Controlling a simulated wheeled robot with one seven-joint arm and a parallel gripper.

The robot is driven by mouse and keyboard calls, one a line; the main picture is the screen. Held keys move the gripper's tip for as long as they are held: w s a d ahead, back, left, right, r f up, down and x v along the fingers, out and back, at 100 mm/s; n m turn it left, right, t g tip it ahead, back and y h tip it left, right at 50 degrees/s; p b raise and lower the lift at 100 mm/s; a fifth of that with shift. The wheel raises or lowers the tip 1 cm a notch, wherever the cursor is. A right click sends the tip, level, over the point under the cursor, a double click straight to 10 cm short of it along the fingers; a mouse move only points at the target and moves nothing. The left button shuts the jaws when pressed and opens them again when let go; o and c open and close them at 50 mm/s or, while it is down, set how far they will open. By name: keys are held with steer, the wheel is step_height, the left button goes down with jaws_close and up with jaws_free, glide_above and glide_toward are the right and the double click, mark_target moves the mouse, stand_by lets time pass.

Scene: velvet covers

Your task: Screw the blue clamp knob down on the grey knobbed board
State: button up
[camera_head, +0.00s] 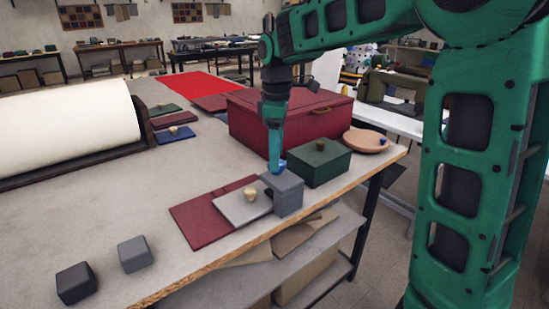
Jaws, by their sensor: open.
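The grey knobbed board (237,211) lies near the front edge of the table, partly over a dark red board (194,222). A tan knob (250,194) stands on it. A grey block (289,197) stands at its right end and hides part of it. The blue clamp knob (280,168) shows at the top of this block, right at my gripper (276,167). My gripper points down from above and is open. The fingers are too small to make out, and I cannot tell whether they touch the knob.
A green box (320,164) and a big dark red case (308,113) stand close behind and right. A round tan board (362,143) with a blue knob lies further right. Two grey blocks (134,254) sit at the front left. The table's middle left (120,195) is clear.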

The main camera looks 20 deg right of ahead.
steer(key=shift+f, duration=0.75)
steer(key=shift+c, duration=0.6)
steer(key=c, duration=0.9)
steer(key=shift+m, duration=0.4)
steer(key=m, duration=0.4)
steer(key=shift+r+m, duration=0.1)
steer(key=shift+m, duration=0.2)
steer(key=m, duration=0.5)
steer(key=shift+m, duration=0.3)
